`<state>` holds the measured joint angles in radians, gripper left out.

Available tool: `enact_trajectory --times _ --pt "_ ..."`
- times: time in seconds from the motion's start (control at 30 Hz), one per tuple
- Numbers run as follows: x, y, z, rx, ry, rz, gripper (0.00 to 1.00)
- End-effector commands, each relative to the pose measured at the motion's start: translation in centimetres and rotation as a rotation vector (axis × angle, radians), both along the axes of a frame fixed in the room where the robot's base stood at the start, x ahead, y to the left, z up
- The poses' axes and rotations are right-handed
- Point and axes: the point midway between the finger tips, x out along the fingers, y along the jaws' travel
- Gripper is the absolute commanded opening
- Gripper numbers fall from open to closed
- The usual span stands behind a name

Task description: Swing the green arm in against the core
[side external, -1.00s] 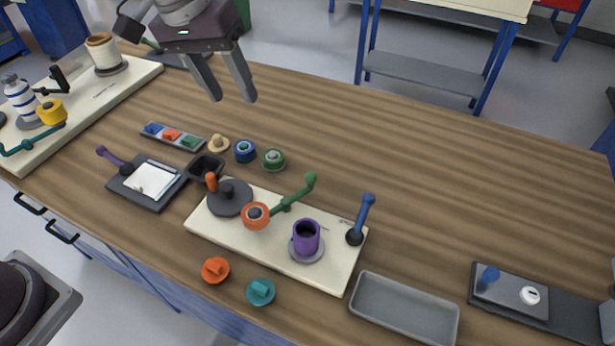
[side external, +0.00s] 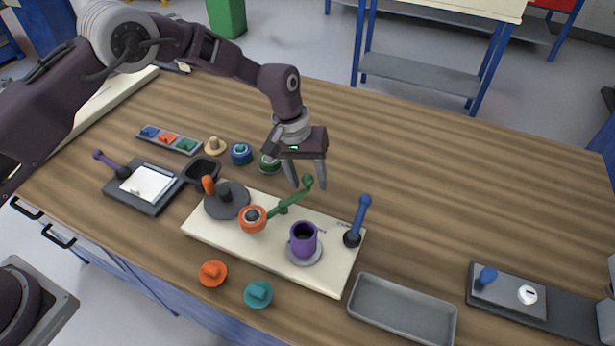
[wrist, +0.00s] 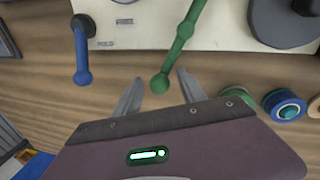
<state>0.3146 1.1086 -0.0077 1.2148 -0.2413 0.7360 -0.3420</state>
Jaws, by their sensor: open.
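The green arm (side external: 286,203) lies over the cream board (side external: 215,239). An orange roller (side external: 252,219) is at its near end and a round green knob (side external: 307,181) at its far end. A purple hollow cylinder (side external: 303,237), apparently the core, stands upright on a grey disc to the right of the orange roller, apart from the green arm. My gripper (side external: 308,187) is open at the knob. In the wrist view the green knob (wrist: 160,83) appears between the open fingertips; I cannot tell whether they touch it.
A blue lever (side external: 358,220) stands at the board's right end. A grey tray (side external: 402,309) lies to the right in front. Small rollers (side external: 241,154) sit behind the board. The table's right middle is clear.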

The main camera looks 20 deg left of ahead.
Motion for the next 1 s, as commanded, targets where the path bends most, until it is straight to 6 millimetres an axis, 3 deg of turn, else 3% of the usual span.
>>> enact_trajectory --times 0.1,0.33,1.0 --pt "0.01 0.02 0.03 0.0 0.0 0.0 0.44" --pt "-0.01 -0.06 0.07 -0.001 0.0 0.0 0.0" --pt "-0.11 -0.47 0.22 -0.009 0.001 -0.001 0.0"
